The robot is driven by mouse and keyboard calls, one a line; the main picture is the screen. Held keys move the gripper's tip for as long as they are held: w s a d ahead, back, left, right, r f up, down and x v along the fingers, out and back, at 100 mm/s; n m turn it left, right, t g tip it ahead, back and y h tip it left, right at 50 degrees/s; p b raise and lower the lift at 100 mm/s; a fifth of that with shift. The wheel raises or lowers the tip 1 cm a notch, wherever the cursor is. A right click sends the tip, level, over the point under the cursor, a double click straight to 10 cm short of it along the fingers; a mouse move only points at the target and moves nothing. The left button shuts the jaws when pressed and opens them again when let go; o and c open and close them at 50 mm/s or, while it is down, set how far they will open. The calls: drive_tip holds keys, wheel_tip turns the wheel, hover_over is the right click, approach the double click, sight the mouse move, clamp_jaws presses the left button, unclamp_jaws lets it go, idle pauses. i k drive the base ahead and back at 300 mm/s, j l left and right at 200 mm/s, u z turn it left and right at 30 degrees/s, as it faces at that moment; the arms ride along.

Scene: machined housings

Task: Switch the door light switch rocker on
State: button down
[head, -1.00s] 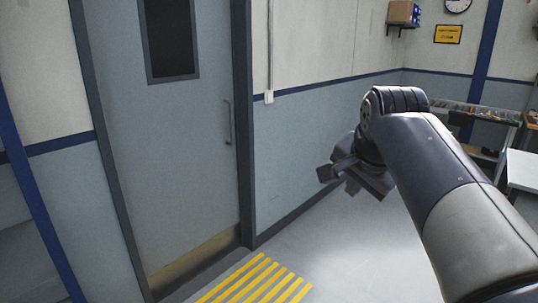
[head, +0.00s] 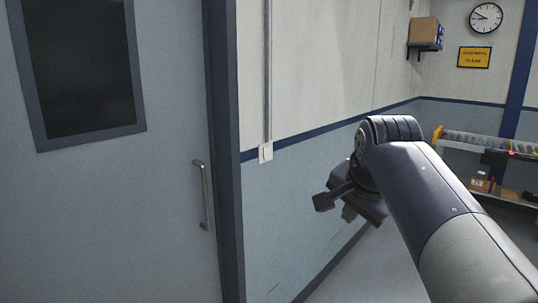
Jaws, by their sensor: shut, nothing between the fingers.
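The door light switch (head: 265,153) is a small white plate on the wall, right of the door frame, at the foot of a vertical conduit. It is too small to tell the rocker's position. My gripper (head: 330,207) is in front of the wall in the picture, below and to the right of the switch and apart from it. Its fingers are shut and hold nothing. My arm hides part of the wall to the right.
A grey door (head: 100,220) with a dark window and a handle (head: 203,195) is shut at the left. A shelf with a box (head: 424,31), a clock (head: 486,17) and a yellow sign (head: 474,57) are on the walls. A stocked rack (head: 485,140) stands at right.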

sight(267, 152)
drive_tip(key=i, duration=1.8)
drive_tip(key=u, duration=0.4)
